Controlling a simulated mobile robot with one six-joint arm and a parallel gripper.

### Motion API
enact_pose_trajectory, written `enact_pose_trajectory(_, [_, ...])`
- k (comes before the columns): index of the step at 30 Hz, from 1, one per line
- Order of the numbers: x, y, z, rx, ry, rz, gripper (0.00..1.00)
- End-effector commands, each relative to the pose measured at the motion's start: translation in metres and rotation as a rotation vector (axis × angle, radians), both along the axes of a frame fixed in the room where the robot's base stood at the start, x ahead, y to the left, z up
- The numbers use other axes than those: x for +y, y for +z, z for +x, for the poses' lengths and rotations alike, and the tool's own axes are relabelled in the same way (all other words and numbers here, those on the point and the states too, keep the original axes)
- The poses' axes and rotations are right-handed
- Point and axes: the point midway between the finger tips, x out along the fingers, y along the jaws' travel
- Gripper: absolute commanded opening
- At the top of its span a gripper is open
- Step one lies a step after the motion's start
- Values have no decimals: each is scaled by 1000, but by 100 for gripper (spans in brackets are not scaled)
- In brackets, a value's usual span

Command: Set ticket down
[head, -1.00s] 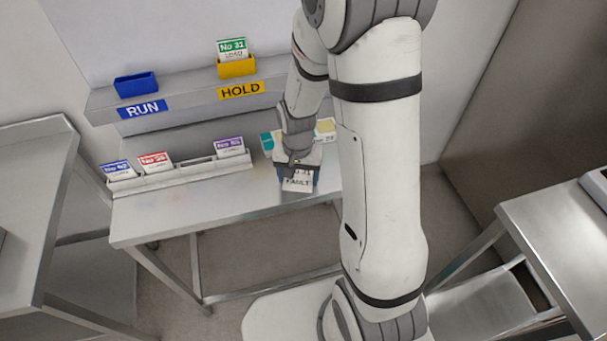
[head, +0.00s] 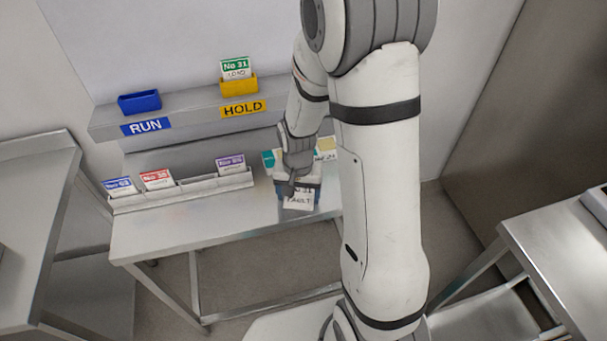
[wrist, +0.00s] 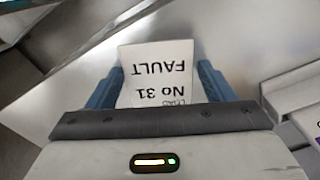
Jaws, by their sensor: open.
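The white ticket (head: 299,203) reads "No 31" and "FAULT" in black. It is at the right part of the steel bench (head: 190,235), near the front edge. In the wrist view the ticket (wrist: 155,62) appears upside down between the two blue fingers. My gripper (head: 298,194) is open around it, with a gap beside the ticket on each side; it also shows in the wrist view (wrist: 162,80). The ticket's near end is hidden by the gripper body. I cannot tell whether the ticket lies fully flat on the bench.
A grey rack (head: 185,188) holds several coloured-header cards at left. The shelf above carries an empty blue RUN bin (head: 139,102) and a yellow HOLD bin (head: 239,84) with a green-header No 31 card (head: 235,67). More cards (head: 325,148) stand behind my gripper. The bench's front left is clear.

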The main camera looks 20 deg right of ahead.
Motion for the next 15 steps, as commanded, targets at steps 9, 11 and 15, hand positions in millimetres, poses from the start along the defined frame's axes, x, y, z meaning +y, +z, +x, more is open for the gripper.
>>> enact_pose_trajectory(9, [-1, 59, -4, 9, -1, -2, 91])
enact_pose_trajectory(11, [-1, 72, -4, 9, 0, -2, 91])
enact_pose_trajectory(15, [0, 100, -4, 9, 0, -2, 91])
